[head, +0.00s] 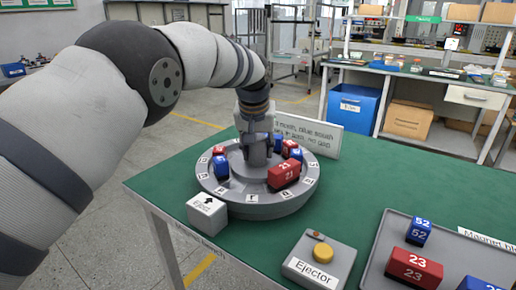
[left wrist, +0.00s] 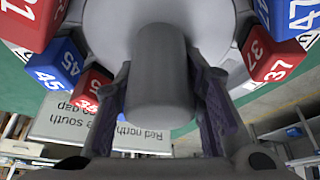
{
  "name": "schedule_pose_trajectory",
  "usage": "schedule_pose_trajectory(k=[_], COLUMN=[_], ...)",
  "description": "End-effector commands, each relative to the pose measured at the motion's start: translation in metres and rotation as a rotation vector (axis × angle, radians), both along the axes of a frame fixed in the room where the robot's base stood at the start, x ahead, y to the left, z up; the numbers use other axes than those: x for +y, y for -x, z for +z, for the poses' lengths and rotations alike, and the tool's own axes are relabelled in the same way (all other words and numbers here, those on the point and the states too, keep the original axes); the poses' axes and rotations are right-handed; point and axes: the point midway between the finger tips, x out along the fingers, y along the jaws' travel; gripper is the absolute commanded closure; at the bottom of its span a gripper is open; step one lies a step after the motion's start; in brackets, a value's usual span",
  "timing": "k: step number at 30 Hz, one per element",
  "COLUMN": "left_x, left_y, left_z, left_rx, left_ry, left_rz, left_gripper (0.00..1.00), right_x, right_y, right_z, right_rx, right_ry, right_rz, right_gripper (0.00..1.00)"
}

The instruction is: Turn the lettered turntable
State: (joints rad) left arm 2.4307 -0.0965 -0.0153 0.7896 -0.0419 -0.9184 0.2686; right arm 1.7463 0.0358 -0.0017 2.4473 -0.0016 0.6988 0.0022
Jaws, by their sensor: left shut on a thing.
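The lettered turntable (head: 254,208) is a round grey disc with letter tags around its rim, standing on the green table. Red and blue numbered blocks sit around its ring, among them a red block 21 (head: 284,175) at the front right. My left gripper (head: 257,150) comes down from above and is shut on the turntable's central grey post (left wrist: 160,75), with one finger on each side of it in the left wrist view. The wrist view also shows a blue block 45 (left wrist: 58,66) and a red block 37 (left wrist: 268,55). My right gripper is not in view.
A white box with an arrow (head: 207,213) stands at the turntable's front left. An Ejector box with a yellow button (head: 322,253) is at the front. A grey tray (head: 398,228) with numbered blocks lies at the right. A sign (head: 318,138) stands behind the turntable. The green table's back right is clear.

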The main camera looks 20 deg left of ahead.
Motion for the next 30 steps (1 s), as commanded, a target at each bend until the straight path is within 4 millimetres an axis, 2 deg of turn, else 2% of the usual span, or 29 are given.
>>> schedule_pose_trajectory(k=[10,11,13,14,23,26,30], left_x=[-0.002,-0.002,-0.002,-0.002,-0.001,-0.002,-0.004], left_y=[0.001,0.001,0.001,0.001,0.001,0.005,0.020], left_z=[-0.003,-0.003,-0.003,-0.003,0.001,0.015,0.050], left_rx=[0.005,0.005,0.005,0.005,0.001,-0.001,-0.002], left_ry=[0.005,0.005,0.004,0.004,0.001,0.001,0.001], left_rz=[0.002,0.002,0.001,0.001,0.001,0.000,0.000], left_gripper=[1.00,0.61,0.45,0.42,0.42,0.42,0.42], right_x=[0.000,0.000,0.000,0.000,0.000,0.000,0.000], right_y=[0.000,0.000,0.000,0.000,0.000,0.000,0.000], right_z=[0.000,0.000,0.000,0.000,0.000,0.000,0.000], right_rx=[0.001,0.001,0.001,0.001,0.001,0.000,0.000], right_ry=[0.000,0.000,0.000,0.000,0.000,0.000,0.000], right_rz=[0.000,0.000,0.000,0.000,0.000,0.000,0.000], right_gripper=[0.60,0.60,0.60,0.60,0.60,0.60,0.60])
